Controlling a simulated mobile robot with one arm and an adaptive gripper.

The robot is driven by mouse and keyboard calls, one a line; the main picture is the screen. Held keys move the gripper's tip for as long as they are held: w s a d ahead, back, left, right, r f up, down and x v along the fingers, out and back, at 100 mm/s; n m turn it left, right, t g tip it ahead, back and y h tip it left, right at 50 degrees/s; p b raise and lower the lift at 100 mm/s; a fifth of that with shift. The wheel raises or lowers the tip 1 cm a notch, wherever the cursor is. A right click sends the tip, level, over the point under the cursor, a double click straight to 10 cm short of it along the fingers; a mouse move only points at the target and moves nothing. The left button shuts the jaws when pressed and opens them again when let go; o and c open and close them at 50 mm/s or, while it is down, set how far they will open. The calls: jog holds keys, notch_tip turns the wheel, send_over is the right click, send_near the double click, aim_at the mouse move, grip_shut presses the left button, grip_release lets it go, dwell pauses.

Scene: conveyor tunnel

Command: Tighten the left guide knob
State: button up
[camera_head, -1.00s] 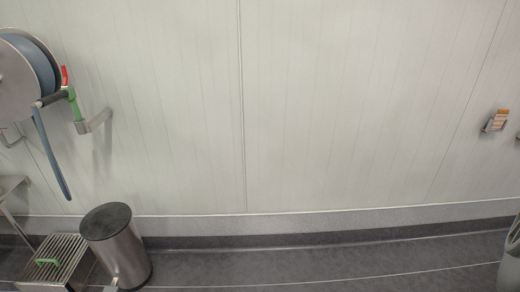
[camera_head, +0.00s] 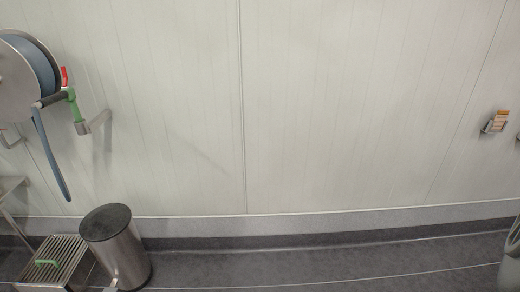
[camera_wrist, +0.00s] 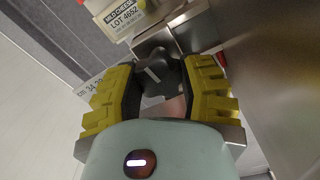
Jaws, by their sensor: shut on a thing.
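In the wrist view, my gripper (camera_wrist: 162,95) has its yellow ribbed fingers closed in on a dark lobed knob (camera_wrist: 155,74) with a pale line across its face. The knob sits between the fingers, against a metal bracket (camera_wrist: 195,30). The fingers hide the sides of the knob. Neither the knob nor my gripper shows in the head view.
In the wrist view, a label reading LOT 4652 (camera_wrist: 126,17) is just beyond the knob, and a broad metal surface (camera_wrist: 275,70) lies close on the right. The head view shows a hose reel (camera_head: 25,75), a pedal bin (camera_head: 115,245) and a slatted step (camera_head: 55,262).

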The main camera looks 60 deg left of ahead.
dwell(0.3)
jog(key=o, duration=1.2)
jog(key=shift+o, duration=0.2)
